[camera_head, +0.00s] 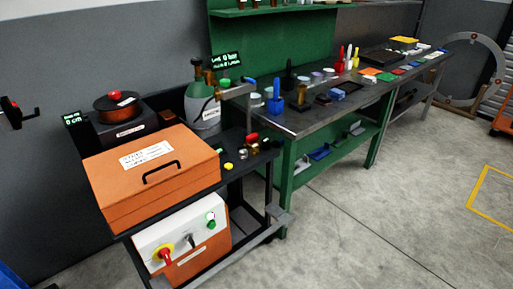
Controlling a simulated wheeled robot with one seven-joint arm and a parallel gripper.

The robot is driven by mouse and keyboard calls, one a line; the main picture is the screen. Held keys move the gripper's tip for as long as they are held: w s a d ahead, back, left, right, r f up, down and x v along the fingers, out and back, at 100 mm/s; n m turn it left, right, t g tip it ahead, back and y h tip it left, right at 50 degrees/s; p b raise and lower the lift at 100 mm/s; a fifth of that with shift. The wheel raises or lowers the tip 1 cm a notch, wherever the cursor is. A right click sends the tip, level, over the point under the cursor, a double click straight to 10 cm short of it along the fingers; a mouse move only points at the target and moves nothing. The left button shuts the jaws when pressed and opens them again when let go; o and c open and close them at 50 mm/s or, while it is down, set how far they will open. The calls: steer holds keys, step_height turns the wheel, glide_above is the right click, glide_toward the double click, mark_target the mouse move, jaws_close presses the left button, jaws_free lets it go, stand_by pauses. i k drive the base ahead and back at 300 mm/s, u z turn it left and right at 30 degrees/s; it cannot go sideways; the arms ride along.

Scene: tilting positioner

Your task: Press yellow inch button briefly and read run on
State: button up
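A small yellow round piece (229,167) lies at the right side of the orange lidded case, on the dark cart top; I cannot tell whether it is the inch button. On the white and orange control box (185,240) below, a red knob on a yellow ring (165,253), a dark switch (191,241) and a green button (210,217) show. No lettering that says inch is readable. A small green-lit display (72,120) at the left seems to show 0 cm. My gripper is not in view.
The orange case (150,175) fills much of the cart top. A grey-green gas cylinder (203,105) stands behind, near another lit display (227,61). A green workbench (340,110) with tools stands to the right. A dark crank (14,113) is at far left. The floor (370,220) in front is clear.

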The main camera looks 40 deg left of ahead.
mark_target(229, 166)
steer(key=i, duration=1.5)
steer(key=u, duration=2.7)
